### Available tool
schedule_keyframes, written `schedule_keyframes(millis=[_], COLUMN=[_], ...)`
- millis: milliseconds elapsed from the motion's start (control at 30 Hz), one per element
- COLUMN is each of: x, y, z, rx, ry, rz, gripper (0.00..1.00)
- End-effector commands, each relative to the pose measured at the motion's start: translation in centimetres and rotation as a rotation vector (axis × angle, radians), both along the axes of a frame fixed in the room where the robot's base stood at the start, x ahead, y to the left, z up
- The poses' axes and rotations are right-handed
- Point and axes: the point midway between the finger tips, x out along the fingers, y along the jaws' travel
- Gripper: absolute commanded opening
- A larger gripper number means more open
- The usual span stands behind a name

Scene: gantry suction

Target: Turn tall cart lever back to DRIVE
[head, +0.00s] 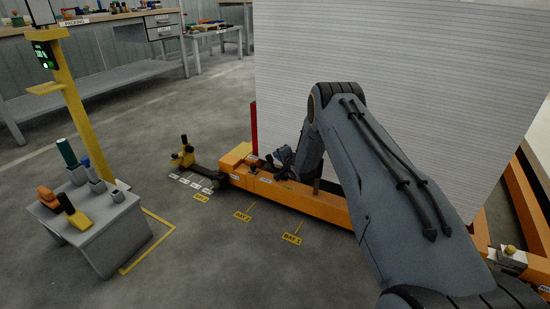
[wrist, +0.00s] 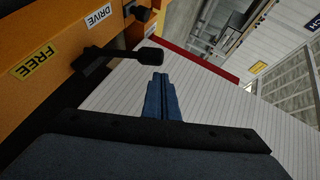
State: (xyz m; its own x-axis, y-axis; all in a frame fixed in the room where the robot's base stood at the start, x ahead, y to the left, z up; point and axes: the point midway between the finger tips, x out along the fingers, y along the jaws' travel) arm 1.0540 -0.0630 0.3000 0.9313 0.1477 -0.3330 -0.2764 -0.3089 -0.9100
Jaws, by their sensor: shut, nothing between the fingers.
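The orange cart (head: 320,204) stands on the floor in front of a large white slatted panel. Its side fills the left of the wrist view (wrist: 30,105), with a yellow FREE label (wrist: 36,64) and a white DRIVE label (wrist: 98,17). A black lever (wrist: 150,56) with a broad end juts out from the cart between the two labels; I cannot tell which setting it is in. My gripper (wrist: 160,78) has its blue fingers shut and empty, with the tips just beside the lever's end; contact is unclear. In the head view my gripper (head: 280,156) is low over the cart.
A grey table (head: 105,224) with several coloured items stands at the left by a yellow post (head: 75,100). A workbench (head: 90,85) lines the back. Yellow bay labels (head: 292,239) mark the floor before the cart. Open floor lies between table and cart.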

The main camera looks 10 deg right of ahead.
Motion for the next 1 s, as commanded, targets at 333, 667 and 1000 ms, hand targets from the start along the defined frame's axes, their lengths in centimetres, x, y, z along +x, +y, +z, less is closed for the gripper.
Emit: schedule_keyframes(millis=[333, 667, 1000], x=[-6.5, -9.7, -9.8], y=[-1.6, -1.9, -1.9], z=[3.2, 4.3, 4.2], rx=[0.003, 0.002, 0.001], ry=[0.008, 0.008, 0.008], rz=[0.0, 0.001, 0.001], gripper=[0.0, 0.0, 0.0])
